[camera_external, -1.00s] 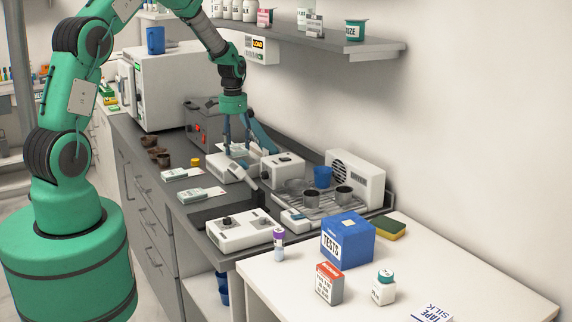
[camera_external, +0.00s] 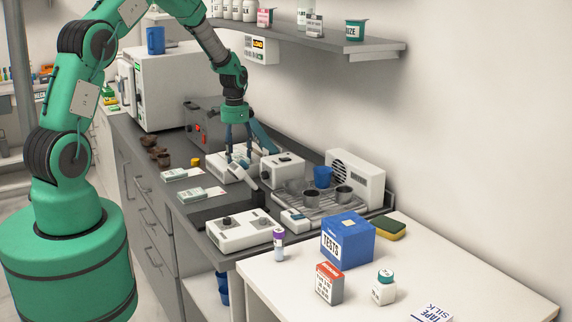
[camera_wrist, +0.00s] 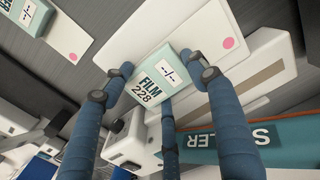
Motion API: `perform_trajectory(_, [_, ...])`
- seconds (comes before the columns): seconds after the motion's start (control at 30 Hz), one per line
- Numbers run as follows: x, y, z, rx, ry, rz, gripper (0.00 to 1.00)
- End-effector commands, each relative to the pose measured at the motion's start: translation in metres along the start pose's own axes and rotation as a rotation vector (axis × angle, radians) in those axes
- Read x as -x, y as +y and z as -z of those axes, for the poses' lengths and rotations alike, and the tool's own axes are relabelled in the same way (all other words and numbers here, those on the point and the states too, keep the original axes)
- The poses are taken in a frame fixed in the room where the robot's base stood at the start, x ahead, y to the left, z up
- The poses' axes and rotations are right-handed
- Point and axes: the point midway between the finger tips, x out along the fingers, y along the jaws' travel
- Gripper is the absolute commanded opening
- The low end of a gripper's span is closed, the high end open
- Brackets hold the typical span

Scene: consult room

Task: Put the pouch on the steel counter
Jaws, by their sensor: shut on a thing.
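The pouch (camera_wrist: 150,70), a white sheet with a pale green packet printed "FILM 228" and a pink dot, is in the wrist view. My gripper (camera_wrist: 163,86) has three blue fingers around the packet and is shut on it. In the external view my gripper (camera_external: 239,163) points down over the white device (camera_external: 222,168) on the grey counter (camera_external: 128,128). The pouch is mostly hidden there by the fingers. I cannot tell whether it touches the device or counter.
Two similar pouches, one nearer the back (camera_external: 175,174) and one nearer the front (camera_external: 195,194), lie left of the device. A white box (camera_external: 283,168) and a rack with cups (camera_external: 330,200) stand to the right. A wall shelf (camera_external: 330,40) is above.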

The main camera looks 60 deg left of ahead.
Motion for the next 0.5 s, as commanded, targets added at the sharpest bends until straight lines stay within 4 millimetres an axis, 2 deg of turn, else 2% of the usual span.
perform_trajectory(0.37, [-0.003, -0.0001, 0.0001, 0.0, 0.0, 0.0, 0.38])
perform_trajectory(0.4, [-0.0023, -0.0001, 0.0002, 0.0, 0.0, 0.0, 0.66])
perform_trajectory(0.47, [-0.0021, -0.0001, 0.0001, 0.0, 0.0, 0.0, 0.77])
perform_trajectory(0.5, [-0.0021, -0.0001, 0.0001, 0.0, 0.0, 0.0, 0.77])
